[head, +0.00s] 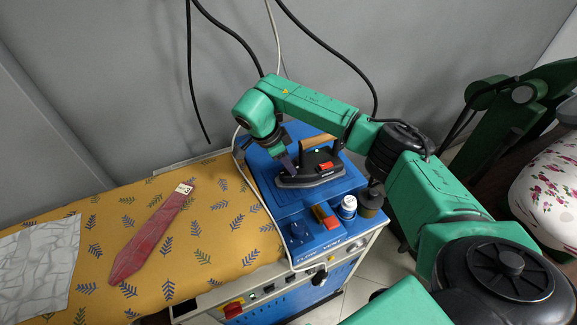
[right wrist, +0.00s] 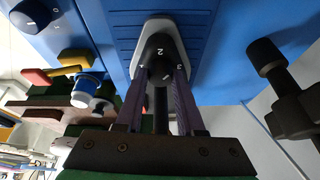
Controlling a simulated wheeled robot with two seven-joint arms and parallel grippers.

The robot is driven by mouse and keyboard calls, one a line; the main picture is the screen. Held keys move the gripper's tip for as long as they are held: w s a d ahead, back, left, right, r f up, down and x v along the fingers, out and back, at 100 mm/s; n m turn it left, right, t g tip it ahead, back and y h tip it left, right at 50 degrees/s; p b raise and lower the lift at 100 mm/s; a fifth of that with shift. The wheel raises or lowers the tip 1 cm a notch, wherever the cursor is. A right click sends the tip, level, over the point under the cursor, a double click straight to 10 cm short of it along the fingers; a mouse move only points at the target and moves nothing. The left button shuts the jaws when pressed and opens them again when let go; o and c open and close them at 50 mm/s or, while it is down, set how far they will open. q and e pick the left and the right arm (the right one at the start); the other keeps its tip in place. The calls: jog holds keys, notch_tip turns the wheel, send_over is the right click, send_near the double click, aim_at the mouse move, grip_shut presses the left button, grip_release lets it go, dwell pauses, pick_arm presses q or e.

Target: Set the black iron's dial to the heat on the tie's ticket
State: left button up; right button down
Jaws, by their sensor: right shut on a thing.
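The black iron (head: 318,166), with a wooden handle and a red button, rests on the blue steam unit. My right gripper (head: 288,168) is at its left end. In the right wrist view, the purple fingers of my right gripper (right wrist: 160,92) are shut on either side of the iron's black dial (right wrist: 160,60). The figures 2 and 3 show on it. A short white mark shows between the fingers; I cannot tell for sure which figure it points to. The red tie (head: 150,238) lies on the ironing board, its small pale ticket (head: 184,188) at the narrow end, too small to read. My left gripper is out of view.
The blue steam unit (head: 300,228) carries a red block (head: 326,218), a white bottle (head: 348,206) and a dark olive container (head: 370,200). A grey cloth (head: 38,266) lies on the patterned board (head: 215,235). Black cables hang behind. A floral padded form (head: 548,190) stands at right.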

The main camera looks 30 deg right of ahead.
jog(key=m+g, duration=0.1)
jog(key=m, duration=0.1)
jog(key=m+b, duration=0.1)
jog(key=m, duration=0.1)
jog(key=shift+w+m+g, duration=0.2)
jog(key=shift+m+g, duration=0.1)
jog(key=shift+g, duration=0.1)
jog(key=shift+d+r+m+g+y+b, duration=0.1)
jog(key=shift+m+g+y+b, duration=0.2)
jog(key=shift+m, duration=0.7)
jog(key=shift+m+g+y+b, duration=0.15)
jog(key=shift+m+y, duration=0.25)
jog(key=shift+m, duration=0.6)
jog(key=c, duration=0.5)
grip_release()
jog(key=shift+g, duration=0.25)
jog(key=shift+w, duration=0.1)
